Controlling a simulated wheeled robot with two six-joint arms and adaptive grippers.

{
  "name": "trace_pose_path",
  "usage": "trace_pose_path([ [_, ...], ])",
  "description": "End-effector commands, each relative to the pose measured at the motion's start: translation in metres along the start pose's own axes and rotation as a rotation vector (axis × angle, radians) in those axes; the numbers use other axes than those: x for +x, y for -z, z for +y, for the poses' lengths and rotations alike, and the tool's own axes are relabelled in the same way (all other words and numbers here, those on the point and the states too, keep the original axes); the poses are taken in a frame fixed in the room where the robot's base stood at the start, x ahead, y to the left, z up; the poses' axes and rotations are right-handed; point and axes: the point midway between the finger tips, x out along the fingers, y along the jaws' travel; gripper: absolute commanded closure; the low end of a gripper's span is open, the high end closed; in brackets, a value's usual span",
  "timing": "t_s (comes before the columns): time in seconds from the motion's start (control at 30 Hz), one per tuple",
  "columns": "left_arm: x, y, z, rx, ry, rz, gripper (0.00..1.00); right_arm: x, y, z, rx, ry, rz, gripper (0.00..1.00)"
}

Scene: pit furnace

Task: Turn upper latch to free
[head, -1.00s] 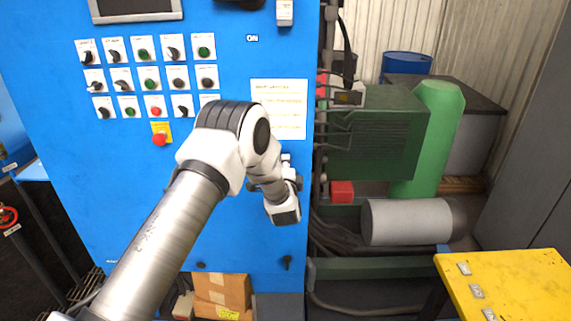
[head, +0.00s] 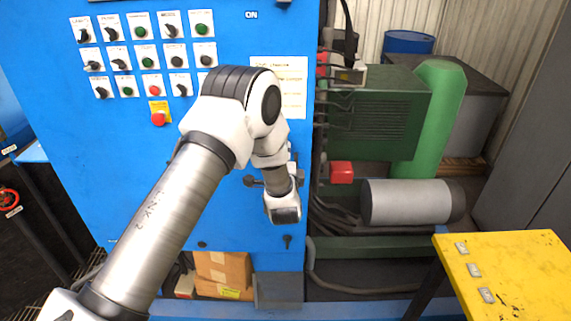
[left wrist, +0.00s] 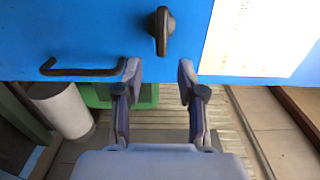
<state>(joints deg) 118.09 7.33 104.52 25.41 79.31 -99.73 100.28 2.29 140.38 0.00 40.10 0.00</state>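A dark oval latch (left wrist: 162,30) sits on the blue cabinet door (left wrist: 85,30) in the left wrist view, beside a white paper sheet. In the head view that part of the door is behind my arm. My left gripper (left wrist: 160,78) is open and empty. Its two fingertips are apart, below the latch in the wrist picture, and the latch lies roughly in line with the gap. I see no contact. A dark bar handle (left wrist: 82,70) is left of the fingers. Another small dark latch (head: 288,240) shows low on the door. My right gripper is not in view.
The paper sheet (head: 281,88) is above my wrist in the head view. Switches and an emergency stop button (head: 158,118) are at left. Green machinery (head: 375,125), a grey cylinder (head: 408,202) and a yellow table (head: 515,270) stand at right.

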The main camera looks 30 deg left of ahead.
Motion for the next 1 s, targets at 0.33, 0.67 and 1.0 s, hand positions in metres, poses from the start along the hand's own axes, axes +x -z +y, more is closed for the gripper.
trace_pose_path([
  [0.33,-0.056,0.0,0.001,0.001,-0.001,0.0,0.6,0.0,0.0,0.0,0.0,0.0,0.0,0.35],
  [0.67,-0.056,0.0,0.001,0.0,-0.001,-0.001,0.6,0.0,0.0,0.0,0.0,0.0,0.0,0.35],
  [1.0,-0.073,-0.008,0.072,0.052,-0.087,0.004,0.6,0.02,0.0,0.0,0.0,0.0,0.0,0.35],
])
